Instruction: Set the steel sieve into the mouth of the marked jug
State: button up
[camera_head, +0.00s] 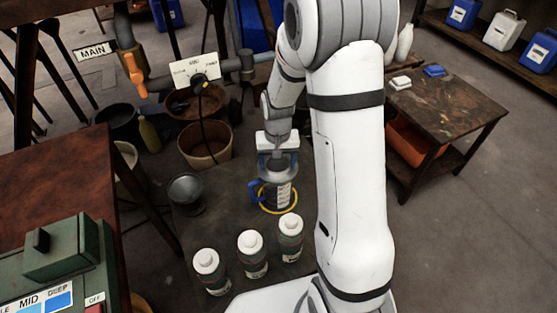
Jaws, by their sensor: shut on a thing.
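The jug (281,195) is clear with pale markings and a blue handle. It stands upright on the dark table inside a yellow ring (279,211). My gripper (278,160) is directly above it, pointing down and shut on a grey steel piece, which I take to be the sieve (282,171). The sieve is at the jug's mouth. The jaws partly hide it, and I cannot tell whether it is seated on the rim or held just above.
A dark grey cup-shaped vessel (186,189) stands left of the jug. Three white-capped bottles (253,254) stand in front. A tan bucket (205,147) and a pipe with an orange handle (135,74) are behind. A green control box (62,252) is at left.

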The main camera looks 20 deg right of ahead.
jog(key=shift+f+b, duration=0.45)
jog(key=shift+f, duration=0.15)
dwell(0.3)
dwell(0.4)
jog(key=o, duration=1.1)
jog(key=shift+c, duration=0.2)
notch_tip(320, 180, up, 8)
jog(key=p, duration=0.2)
jog(key=s+r+n+t+p, duration=0.1)
jog(key=s+r+p, duration=0.7)
jog(key=r, duration=0.7)
jog(key=s+r+n+t+p, duration=0.1)
jog(key=s+r+p, duration=0.8)
jog(key=r, duration=0.6)
jog(key=shift+s+d+t, duration=0.25)
jog(key=shift+s+t, duration=0.05)
jog(key=shift+s, duration=0.65)
jog(key=shift+r, duration=0.1)
